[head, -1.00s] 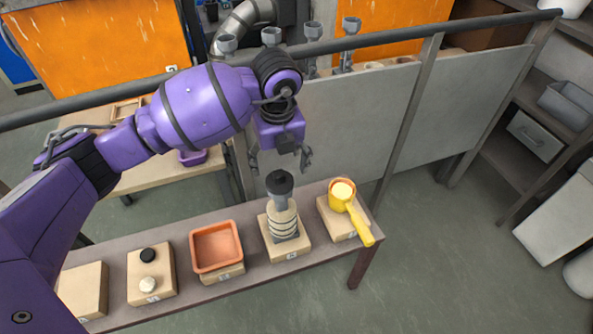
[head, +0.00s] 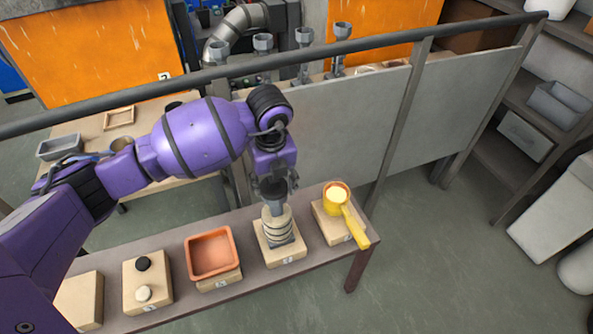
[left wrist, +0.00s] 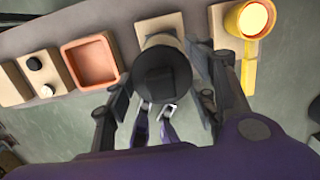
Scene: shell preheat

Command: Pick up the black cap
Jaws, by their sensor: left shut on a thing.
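The black cap (head: 272,189) sits on top of an upright grey piece with pale rings (head: 277,225), on a wooden block. My left gripper (head: 274,184) has come down from above with its fingers on either side of the cap and is shut on it. In the left wrist view the cap's dark round top (left wrist: 160,76) fills the space between the fingers. The exact finger contact is partly hidden. The cap still appears to be on the ringed piece. My right gripper is not in view.
On the same bench (head: 190,295) stand an orange tray (head: 211,233), a yellow long-handled scoop (head: 345,213) on a block to the right, and a small black disc (head: 143,263) beside a cream disc (head: 144,293). A grey panel with a rail (head: 345,115) stands behind.

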